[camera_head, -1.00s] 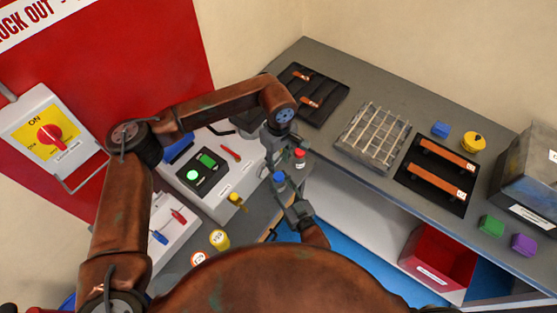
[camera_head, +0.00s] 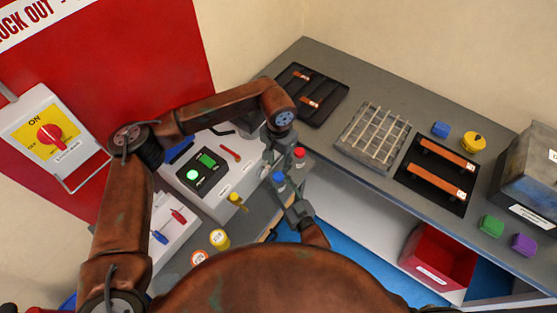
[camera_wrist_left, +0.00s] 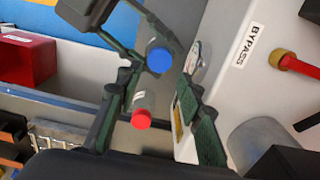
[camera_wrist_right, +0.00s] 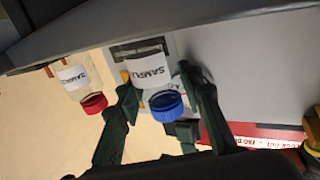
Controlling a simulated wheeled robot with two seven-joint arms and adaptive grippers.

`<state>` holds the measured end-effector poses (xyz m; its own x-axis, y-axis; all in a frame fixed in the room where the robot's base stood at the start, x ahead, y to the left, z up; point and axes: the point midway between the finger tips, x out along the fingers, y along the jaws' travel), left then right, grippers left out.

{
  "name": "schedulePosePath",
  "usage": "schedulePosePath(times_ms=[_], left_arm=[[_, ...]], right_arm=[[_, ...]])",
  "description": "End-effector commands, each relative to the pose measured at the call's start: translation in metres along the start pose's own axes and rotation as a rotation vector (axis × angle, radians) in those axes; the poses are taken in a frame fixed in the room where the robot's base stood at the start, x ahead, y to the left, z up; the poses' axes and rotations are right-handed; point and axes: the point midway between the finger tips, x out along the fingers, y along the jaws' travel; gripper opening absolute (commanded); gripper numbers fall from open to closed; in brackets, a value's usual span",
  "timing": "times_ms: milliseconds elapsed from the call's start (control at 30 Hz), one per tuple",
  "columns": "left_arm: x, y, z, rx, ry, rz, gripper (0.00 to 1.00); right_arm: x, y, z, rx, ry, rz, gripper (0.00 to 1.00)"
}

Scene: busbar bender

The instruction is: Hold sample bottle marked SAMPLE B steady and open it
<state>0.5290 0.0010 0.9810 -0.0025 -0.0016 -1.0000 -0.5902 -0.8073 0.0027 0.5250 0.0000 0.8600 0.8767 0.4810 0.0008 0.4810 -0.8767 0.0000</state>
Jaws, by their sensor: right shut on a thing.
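A clear bottle with a blue cap (camera_head: 279,178) stands upright. Its label in the right wrist view (camera_wrist_right: 148,68) reads "SAMPL…"; the letter is not readable. My right gripper (camera_head: 291,196) is shut on this bottle's body. A second bottle with a red cap (camera_head: 299,153) is close by and also shows in the right wrist view (camera_wrist_right: 85,85), outside the right fingers. My left gripper (camera_head: 274,158) is open above the bottles. In the left wrist view its fingers (camera_wrist_left: 156,80) are spread, with the blue cap (camera_wrist_left: 158,60) and the red cap (camera_wrist_left: 140,119) in the space between and beyond them.
A red bin (camera_head: 437,255) is below.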

Motion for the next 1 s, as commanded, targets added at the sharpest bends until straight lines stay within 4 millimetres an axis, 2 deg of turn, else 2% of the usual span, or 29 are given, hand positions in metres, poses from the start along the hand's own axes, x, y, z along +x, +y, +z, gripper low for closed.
schedulePosePath(times_ms=[200,400,533,800,1000], left_arm=[[0.035,0.001,0.001,-0.002,-0.002,0.001,0.34],[0.059,0.0,0.0,-0.003,-0.001,0.001,0.34],[0.066,0.0,0.0,-0.003,-0.001,0.001,0.34],[0.067,0.0,0.0,-0.003,0.0,0.0,0.34],[0.067,0.0,0.0,-0.003,0.0,0.0,0.22]], right_arm=[[-0.001,0.0,0.005,0.001,-0.009,0.001,0.0],[-0.001,0.001,0.005,0.001,-0.01,0.001,0.0],[-0.001,0.001,0.005,0.001,-0.01,0.001,0.0],[-0.001,0.001,0.005,0.001,-0.01,0.001,0.0],[-0.001,0.001,0.005,0.001,-0.01,0.001,0.0]])
